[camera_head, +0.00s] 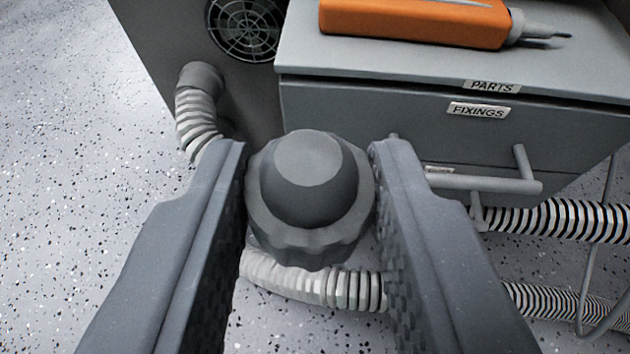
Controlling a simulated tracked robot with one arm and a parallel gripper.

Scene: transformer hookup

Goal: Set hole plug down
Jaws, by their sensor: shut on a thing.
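The hole plug (308,205) is a dark grey, round, knobbed piece with a flat lighter top and a scalloped rim. My gripper (310,190) is shut on it, with one jaw on its left side and one on its right. The plug sits near the fingertips, in front of a ribbed hose and the speckled floor. Its underside is hidden, and I cannot tell its height above the floor.
A grey drawer cabinet (400,110) labelled PARTS and FIXINGS stands ahead, with an orange tool (420,22) on top. A dark housing with a fan grille (245,28) is behind left. Ribbed hoses (310,281) cross the floor. The floor at left (80,170) is clear.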

